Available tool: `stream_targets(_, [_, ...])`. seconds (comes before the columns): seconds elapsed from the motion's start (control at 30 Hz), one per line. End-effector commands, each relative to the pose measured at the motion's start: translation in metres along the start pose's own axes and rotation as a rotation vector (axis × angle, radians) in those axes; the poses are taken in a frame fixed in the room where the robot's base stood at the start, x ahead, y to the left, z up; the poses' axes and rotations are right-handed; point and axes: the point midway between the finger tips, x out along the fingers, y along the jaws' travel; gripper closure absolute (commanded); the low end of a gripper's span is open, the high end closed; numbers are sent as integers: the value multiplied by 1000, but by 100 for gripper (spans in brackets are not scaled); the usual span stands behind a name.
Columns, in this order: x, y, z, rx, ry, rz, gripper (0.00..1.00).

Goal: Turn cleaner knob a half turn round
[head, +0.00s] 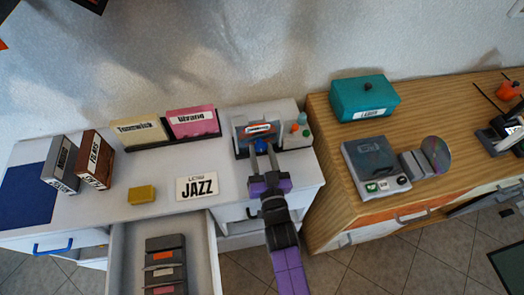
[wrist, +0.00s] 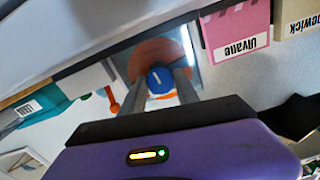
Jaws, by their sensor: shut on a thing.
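The cleaner (head: 243,134) is a grey box with an orange-and-white label, standing at the back right of the white desk. Its blue knob (wrist: 160,78), with a white mark line, sits in front of a brown-orange disc (wrist: 144,52). My gripper (head: 262,152) reaches in from the front, and its two grey fingers are closed on the two sides of the blue knob. The knob is partly hidden by the fingers in the head view.
Left of the cleaner stand a pink sleeve (head: 191,121) and a cream sleeve (head: 140,132) in a dark rack. A JAZZ card (head: 197,187) and a yellow block (head: 141,195) lie on the desk. An open drawer (head: 119,250) juts out at the front. Small coloured bottles (head: 301,124) stand right of the cleaner.

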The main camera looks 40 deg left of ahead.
Motion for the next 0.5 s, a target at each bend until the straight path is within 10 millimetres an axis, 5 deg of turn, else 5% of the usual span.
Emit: stream_targets(0.5, [-1, 0, 2, 133, -4, 1, 100])
